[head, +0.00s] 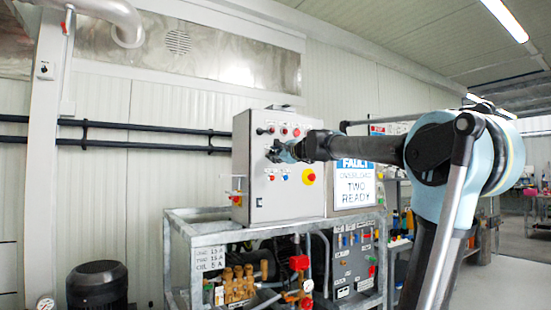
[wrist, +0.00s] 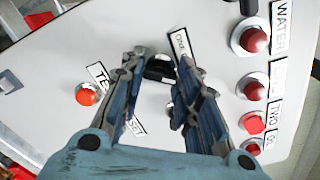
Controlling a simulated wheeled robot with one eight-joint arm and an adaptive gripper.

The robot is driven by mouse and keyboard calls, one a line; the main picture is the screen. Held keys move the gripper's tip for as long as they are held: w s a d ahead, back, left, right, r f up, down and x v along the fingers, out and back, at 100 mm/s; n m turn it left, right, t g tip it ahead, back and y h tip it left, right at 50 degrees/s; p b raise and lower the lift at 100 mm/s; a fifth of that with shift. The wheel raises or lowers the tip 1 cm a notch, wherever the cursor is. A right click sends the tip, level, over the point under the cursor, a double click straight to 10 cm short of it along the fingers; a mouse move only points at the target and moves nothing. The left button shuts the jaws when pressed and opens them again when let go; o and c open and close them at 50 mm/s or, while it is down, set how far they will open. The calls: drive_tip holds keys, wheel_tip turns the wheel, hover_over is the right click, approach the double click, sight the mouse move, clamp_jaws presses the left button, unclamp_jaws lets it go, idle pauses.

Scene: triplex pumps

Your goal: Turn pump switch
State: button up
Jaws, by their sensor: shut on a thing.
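The pump control box (head: 285,205) is a light grey panel with lamps, buttons and switches. My gripper (head: 279,152) is at the upper left part of its front. In the wrist view my gripper (wrist: 160,63) has its two blue-grey fingers on either side of a black switch knob (wrist: 159,72) and is shut on it. In the head view the gripper hides the knob.
A red button (wrist: 86,94) sits left of the fingers. Red lamps (wrist: 254,40) line the right side. A red-and-yellow knob (head: 308,177) is lower right on the box. A metal frame (head: 190,228) with pump parts stands below. A "FAULT" sign (head: 354,185) is at the right.

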drive_tip(key=shift+m, duration=1)
drive_tip(key=o, duration=1.1)
drive_tip(key=shift+c, duration=0.2)
drive_tip(key=v, duration=1.2)
drive_tip(key=shift+w+f, duration=0.1)
drive_tip(key=shift+w, duration=0.05)
